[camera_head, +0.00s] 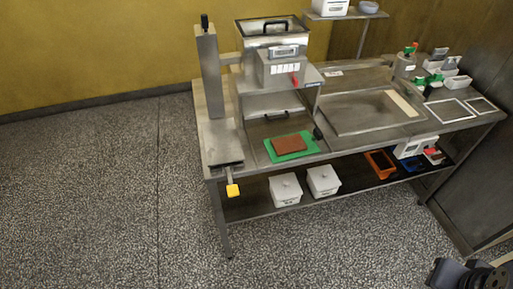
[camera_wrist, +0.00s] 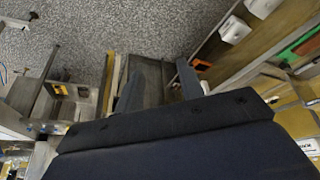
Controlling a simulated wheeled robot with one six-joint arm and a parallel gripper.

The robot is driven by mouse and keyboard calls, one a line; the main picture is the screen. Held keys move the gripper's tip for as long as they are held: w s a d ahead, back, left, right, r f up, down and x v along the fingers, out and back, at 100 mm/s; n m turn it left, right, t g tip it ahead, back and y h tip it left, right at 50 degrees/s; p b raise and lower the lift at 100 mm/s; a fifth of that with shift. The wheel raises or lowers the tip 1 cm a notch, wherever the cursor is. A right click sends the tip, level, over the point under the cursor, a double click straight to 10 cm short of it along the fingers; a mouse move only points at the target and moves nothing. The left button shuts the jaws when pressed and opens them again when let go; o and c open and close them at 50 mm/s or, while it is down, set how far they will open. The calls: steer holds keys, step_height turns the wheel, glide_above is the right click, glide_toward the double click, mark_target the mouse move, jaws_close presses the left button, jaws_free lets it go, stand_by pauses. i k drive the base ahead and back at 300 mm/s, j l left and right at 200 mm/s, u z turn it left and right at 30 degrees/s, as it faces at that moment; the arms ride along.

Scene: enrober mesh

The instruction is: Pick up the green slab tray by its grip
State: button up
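The green tray (camera_head: 290,157) lies flat on the steel worktop, left of the middle of the bench, with a brown slab (camera_head: 289,143) on it. A small black knob (camera_head: 318,133) stands at its right rear corner; I cannot tell if it belongs to the tray. A green strip, seemingly the same tray (camera_wrist: 299,46), shows at the right edge of the wrist view. My gripper (camera_wrist: 160,84) has its two dark fingers apart, with nothing visible between them. It is well away from the tray. Part of my arm shows at the lower right of the head view.
A steel machine with a hopper (camera_head: 272,45) stands behind the tray. A post with a yellow-ended lever (camera_head: 232,190) is at its left. White tubs (camera_head: 285,190) and an orange crate (camera_head: 380,164) sit on the lower shelf. The speckled floor before the bench is clear.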

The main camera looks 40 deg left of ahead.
mark_target(286, 146)
steer(key=u, duration=1.3)
steer(key=i+l, duration=1.45)
steer(key=l, duration=0.1)
